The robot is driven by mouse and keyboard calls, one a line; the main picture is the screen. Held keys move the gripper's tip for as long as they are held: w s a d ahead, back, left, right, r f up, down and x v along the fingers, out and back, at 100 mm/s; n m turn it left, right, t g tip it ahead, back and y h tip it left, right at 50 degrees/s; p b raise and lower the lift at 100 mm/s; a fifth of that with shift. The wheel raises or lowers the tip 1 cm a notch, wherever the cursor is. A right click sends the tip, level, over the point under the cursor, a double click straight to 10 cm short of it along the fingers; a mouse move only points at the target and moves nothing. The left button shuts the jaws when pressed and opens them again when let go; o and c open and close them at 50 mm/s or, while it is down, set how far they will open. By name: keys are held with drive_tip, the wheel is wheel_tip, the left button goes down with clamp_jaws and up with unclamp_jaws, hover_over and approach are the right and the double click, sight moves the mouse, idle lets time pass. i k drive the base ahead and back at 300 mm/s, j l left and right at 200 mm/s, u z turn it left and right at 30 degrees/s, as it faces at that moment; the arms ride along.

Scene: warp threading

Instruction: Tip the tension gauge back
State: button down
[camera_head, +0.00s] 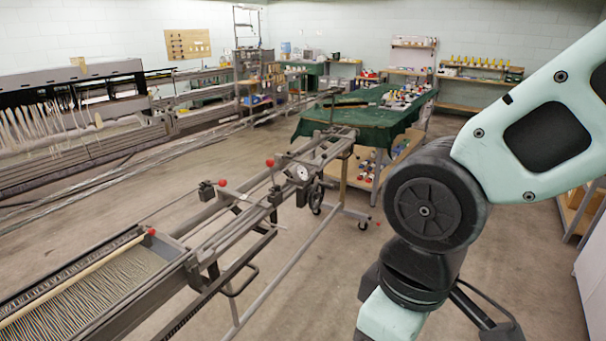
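The likely tension gauge (303,172) is a small round white dial. It sits on the long dark metal warping frame (228,222), in the middle of the picture. Its face is turned toward me; it is too small to read, and its exact tilt is hard to tell. A dark round part, perhaps a handwheel (314,195), sits just below and right of it. Red-knobbed levers (270,162) stand to its left on the same frame. My gripper is not in view; only my arm's links show at the right, well apart from the dial.
A green-covered table (352,125) with tools and small items stands behind the frame. A loom with hanging threads (70,112) fills the left. A bed of fine threads (95,278) lies at the lower left. Bare floor (300,290) is clear between the frame and my arm.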

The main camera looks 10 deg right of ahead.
sight(297, 170)
drive_tip(key=i+u, duration=0.1)
drive_tip(key=u, duration=0.55)
drive_tip(key=i+l+u, duration=0.65)
drive_tip(key=l, duration=0.3)
drive_tip(key=i+l, duration=0.25)
drive_tip(key=l, duration=0.15)
drive_tip(key=i+l, duration=0.2)
drive_tip(key=l, duration=0.2)
drive_tip(key=u, duration=0.05)
